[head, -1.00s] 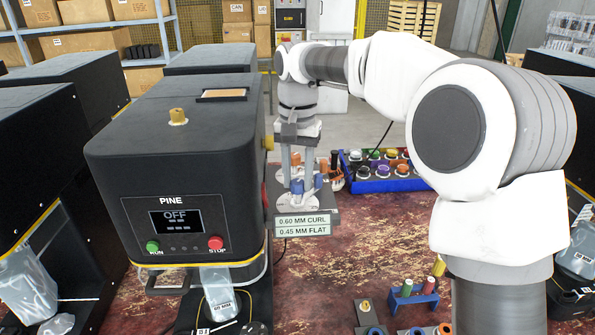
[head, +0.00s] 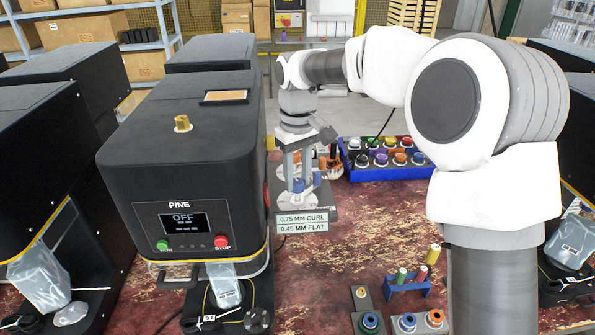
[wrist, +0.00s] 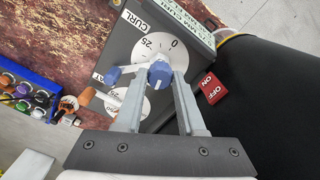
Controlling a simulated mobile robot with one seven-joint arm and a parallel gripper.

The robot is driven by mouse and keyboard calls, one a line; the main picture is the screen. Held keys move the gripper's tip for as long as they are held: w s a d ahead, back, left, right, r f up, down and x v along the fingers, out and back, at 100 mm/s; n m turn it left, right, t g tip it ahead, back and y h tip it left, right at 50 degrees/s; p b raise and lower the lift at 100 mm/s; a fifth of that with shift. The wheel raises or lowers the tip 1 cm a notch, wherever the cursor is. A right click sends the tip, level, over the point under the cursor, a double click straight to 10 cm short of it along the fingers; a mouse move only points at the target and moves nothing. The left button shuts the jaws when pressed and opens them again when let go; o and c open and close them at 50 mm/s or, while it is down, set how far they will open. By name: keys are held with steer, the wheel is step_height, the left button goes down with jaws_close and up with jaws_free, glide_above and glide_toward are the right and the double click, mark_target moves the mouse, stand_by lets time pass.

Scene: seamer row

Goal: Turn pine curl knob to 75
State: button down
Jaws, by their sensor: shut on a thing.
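The PINE seamer (head: 185,150) is a black box whose front screen reads OFF. A side panel carries a readout (head: 303,222) that says 0.75 MM CURL and 0.45 MM FLAT. My gripper (wrist: 159,82) is shut on the blue curl knob (wrist: 160,75), with one finger on each side of it. The knob sits on a white dial (wrist: 150,48) marked 0 and 25 beside the word CURL. In the head view my gripper (head: 298,184) points down at the panel. A second white dial (wrist: 128,104) lies below the curl dial, partly hidden by a finger.
A red ON/OFF switch (wrist: 211,88) is at the right. A blue rack (head: 390,172) of coloured pieces stands behind on the red table.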

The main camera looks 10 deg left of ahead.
mark_target(298, 181)
steer(key=shift+n, duration=0.5)
stand_by(0.3)
steer(key=c, duration=0.5)
jaws_free()
steer(key=shift+r, duration=0.1)
step_height(298, 181, up, 17)
steer(key=p, duration=0.1)
steer(key=shift+r, duration=0.15)
